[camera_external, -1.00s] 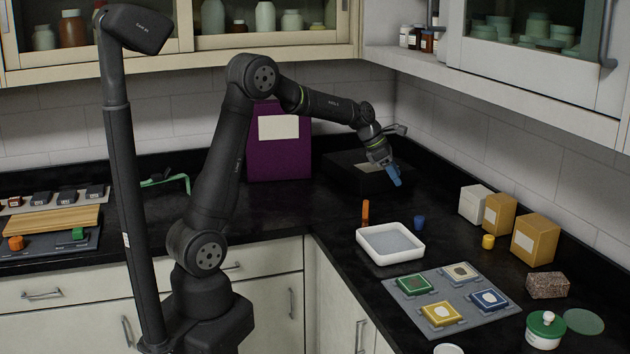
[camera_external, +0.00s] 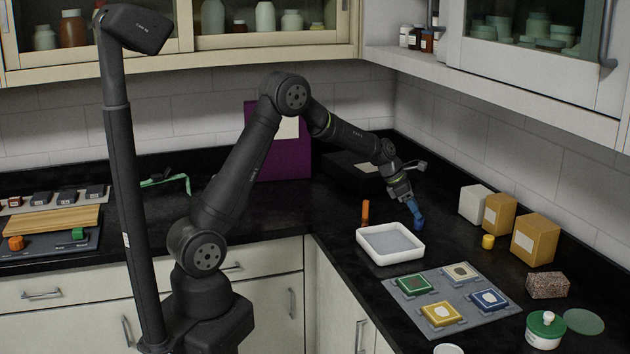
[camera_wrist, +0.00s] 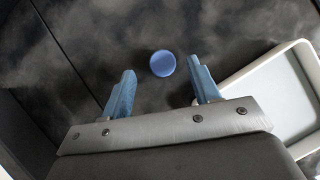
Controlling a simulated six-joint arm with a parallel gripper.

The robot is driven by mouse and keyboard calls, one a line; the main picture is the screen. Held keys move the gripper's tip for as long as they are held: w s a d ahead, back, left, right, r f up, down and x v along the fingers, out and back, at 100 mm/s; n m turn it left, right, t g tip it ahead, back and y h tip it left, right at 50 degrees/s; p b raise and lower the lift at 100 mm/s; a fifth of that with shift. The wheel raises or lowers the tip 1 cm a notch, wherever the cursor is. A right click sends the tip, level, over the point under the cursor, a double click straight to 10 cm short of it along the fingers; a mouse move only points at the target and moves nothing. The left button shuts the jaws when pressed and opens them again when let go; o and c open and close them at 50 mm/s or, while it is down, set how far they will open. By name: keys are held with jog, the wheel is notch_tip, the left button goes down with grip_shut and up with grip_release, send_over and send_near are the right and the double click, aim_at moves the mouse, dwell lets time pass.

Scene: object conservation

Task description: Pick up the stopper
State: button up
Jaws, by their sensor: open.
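A small blue round piece, which looks like the stopper (camera_wrist: 163,63), stands on the black counter. In the wrist view its round top lies between the tips of my two blue fingers. In the external view my gripper (camera_external: 415,208) points down right at the blue stopper (camera_external: 419,225), and the fingers overlap it, so its edges are hard to tell apart. My gripper is open, with a finger on each side of the stopper in the wrist view and visible gaps between. I cannot tell the exact height of the fingertips.
A yellow cylinder (camera_external: 488,242) and several boxes (camera_external: 536,240) are to the right. A grey board (camera_external: 467,299) with coloured squares lies in front.

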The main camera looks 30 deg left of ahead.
aim_at(419, 223)
jog(key=x, duration=0.4)
jog(key=shift+s+f, duration=0.1)
jog(key=shift+f, duration=0.25)
jog(key=c, duration=1)
jog(key=shift+c, duration=0.2)
